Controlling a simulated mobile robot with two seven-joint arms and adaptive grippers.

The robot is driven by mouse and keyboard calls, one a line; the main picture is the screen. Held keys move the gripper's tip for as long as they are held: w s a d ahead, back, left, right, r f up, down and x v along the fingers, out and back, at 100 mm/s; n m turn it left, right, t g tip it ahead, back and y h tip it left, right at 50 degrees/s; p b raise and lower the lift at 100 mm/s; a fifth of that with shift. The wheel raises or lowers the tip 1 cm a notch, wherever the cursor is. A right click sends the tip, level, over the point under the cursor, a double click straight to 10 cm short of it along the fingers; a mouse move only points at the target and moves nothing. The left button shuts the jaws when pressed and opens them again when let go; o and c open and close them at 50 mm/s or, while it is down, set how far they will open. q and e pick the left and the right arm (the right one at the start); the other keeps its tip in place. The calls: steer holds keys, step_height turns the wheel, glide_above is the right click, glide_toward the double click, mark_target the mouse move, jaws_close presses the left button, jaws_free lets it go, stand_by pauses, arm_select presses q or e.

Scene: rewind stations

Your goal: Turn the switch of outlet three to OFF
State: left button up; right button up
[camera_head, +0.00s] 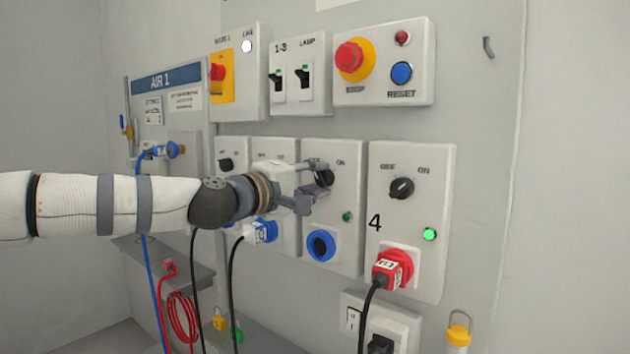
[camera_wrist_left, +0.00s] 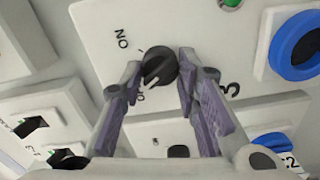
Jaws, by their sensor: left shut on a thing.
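The outlet three panel (camera_head: 350,192) is a light grey box left of the outlet 4 panel. Its black rotary switch (camera_head: 325,178) shows beside my left gripper (camera_head: 312,184). In the left wrist view, the switch (camera_wrist_left: 160,64) sits between the two fingertips of my left gripper (camera_wrist_left: 160,70), which is shut on it. The white line on the knob points down-left, toward a label partly hidden by a finger. The "ON" label reads clearly further up. The panel's green lamp (camera_head: 347,216) looks dark. Its blue socket (camera_head: 321,246) has no plug.
Outlet 4 (camera_head: 435,195) has a lit green lamp (camera_head: 429,234) and a red plug (camera_head: 388,270). Above are a red emergency button (camera_head: 350,57) and a blue reset button (camera_head: 401,72). Cables hang below.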

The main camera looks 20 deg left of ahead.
arm_select(q)
steer(key=shift+n, duration=1.1)
steer(key=o, duration=1.2)
steer(key=shift+c, duration=0.2)
steer(key=v, duration=1.2)
